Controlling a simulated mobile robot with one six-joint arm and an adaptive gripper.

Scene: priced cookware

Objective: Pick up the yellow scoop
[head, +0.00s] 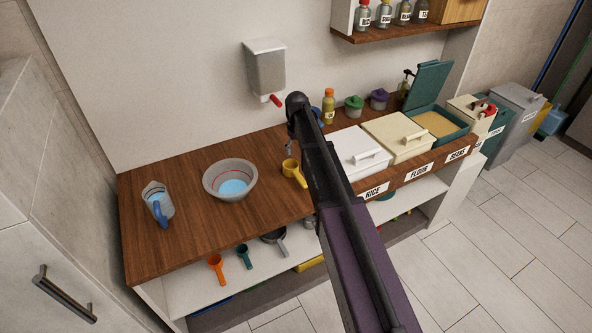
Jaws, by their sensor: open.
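The yellow scoop (293,172) lies on the brown wooden counter (212,231), left of the white rice bin. Its round cup is at the back left and its handle points toward the front right. My arm reaches up across the middle of the view. My gripper (290,147) hangs from the arm's end, small and partly hidden, just above the scoop's cup in the picture. It is open and holds nothing that I can see. I cannot tell the exact height between them.
A grey bowl with blue liquid (231,180) and a jug with a blue handle (158,203) stand left of the scoop. The rice bin (357,153) stands to the right. A dispenser (266,68) hangs on the wall behind. Counter between bowl and scoop is clear.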

